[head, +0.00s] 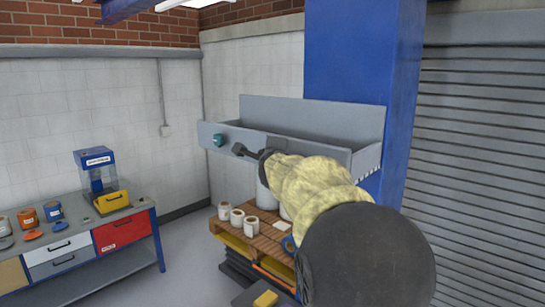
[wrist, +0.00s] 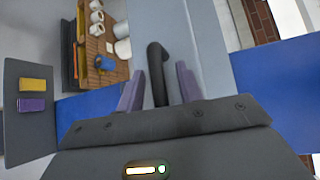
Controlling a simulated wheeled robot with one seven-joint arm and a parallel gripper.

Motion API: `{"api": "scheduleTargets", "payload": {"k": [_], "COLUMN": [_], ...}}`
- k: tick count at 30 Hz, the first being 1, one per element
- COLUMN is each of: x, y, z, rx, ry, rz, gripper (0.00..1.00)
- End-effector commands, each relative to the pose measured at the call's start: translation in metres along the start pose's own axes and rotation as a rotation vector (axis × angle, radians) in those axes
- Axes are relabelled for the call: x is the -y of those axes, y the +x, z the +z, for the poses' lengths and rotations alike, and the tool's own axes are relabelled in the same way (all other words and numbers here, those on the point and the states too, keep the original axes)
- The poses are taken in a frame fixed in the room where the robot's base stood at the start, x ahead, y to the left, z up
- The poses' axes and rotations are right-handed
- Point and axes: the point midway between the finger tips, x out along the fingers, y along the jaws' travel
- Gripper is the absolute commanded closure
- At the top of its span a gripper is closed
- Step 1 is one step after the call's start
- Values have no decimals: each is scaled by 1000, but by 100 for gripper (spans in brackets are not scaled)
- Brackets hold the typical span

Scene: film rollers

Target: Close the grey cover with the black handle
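A grey, trough-like unit is fixed to the blue column, with a tall back panel (head: 312,117) and a lower front panel (head: 330,153); its top is open. I take the front panel to be the grey cover, though the arm hides part of it. The black handle (wrist: 157,75) shows in the wrist view in front of a grey-blue surface (wrist: 188,40). My gripper (wrist: 158,92) has its two purple fingers on either side of the handle, with gaps visible. In the head view my gripper (head: 246,152) is at the front panel, mostly hidden by my arm.
A wooden pallet (head: 250,240) with several white pots stands below the unit. A workbench (head: 80,245) with drawers, tins and a blue machine stands at left. The blue column (head: 360,50) and a grey shutter (head: 480,150) are at right. Open floor shows between bench and pallet.

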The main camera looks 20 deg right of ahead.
Motion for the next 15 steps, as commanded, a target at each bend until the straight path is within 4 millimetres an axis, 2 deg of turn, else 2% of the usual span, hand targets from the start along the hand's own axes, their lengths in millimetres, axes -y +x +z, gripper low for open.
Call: {"api": "scheduleTargets", "payload": {"k": [8, 15], "x": [0, 1], "y": [-5, -36], "z": [1, 3], "rx": [2, 6], "ry": [0, 1], "rz": [0, -1], "gripper": [64, 64]}}
